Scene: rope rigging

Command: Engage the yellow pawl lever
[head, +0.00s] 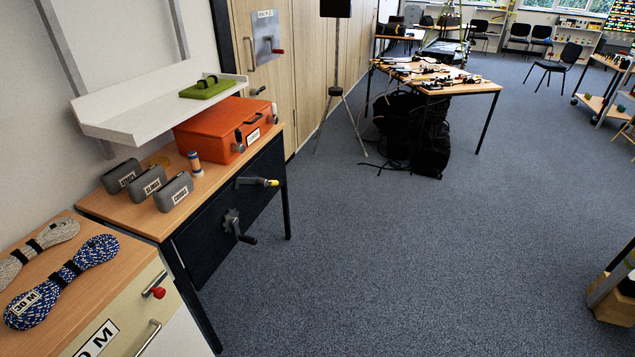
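The yellow pawl lever (264,182) sticks out from the upper part of the dark front panel (205,230) of the wooden-topped bench. It lies roughly level, with its yellow end pointing right. Below it on the same panel is a winch crank with a dark handle (244,239). Neither of my grippers is in view.
An orange case (210,138), several grey labelled blocks (173,191) and a small spool (195,163) stand on the bench. A white shelf (135,122) hangs above. A cabinet with rope coils (62,281) stands front left. The carpet (400,260) right of the bench is clear.

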